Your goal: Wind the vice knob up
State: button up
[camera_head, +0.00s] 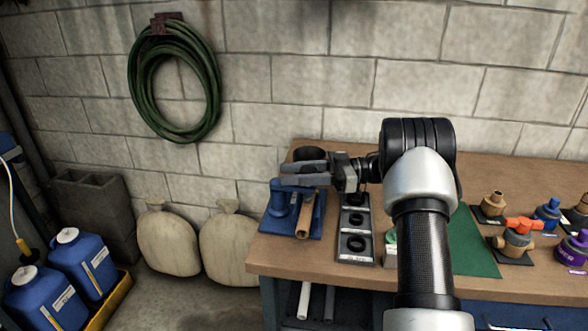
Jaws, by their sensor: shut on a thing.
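The blue vice (278,207) stands at the left end of the workbench. A copper-brown pipe (304,219) sits in it, sloping toward the bench's front edge. My gripper (294,174) reaches in from the right, level above the vice, with its two grey fingers pointing left. It is shut on the vice knob, which the fingers mostly hide. How far the knob is wound cannot be told from this view.
A grey tray with black rings (357,220) lies right of the vice. A black round container (309,153) stands behind my fingers. A green mat (472,245) and several valve fittings (516,240) are at the right. Sacks (168,240) stand on the floor left of the workbench (330,258).

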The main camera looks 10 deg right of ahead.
jog(key=shift+s+f+g, duration=0.15)
jog(key=shift+f+g, duration=0.2)
jog(key=shift+g, duration=0.15)
jog(key=o, duration=1)
jog(key=shift+r, duration=0.1)
jog(key=shift+n, duration=0.3)
jog(key=d+p, duration=0.2)
jog(key=d, duration=1.5)
jog(key=shift+d, duration=0.2)
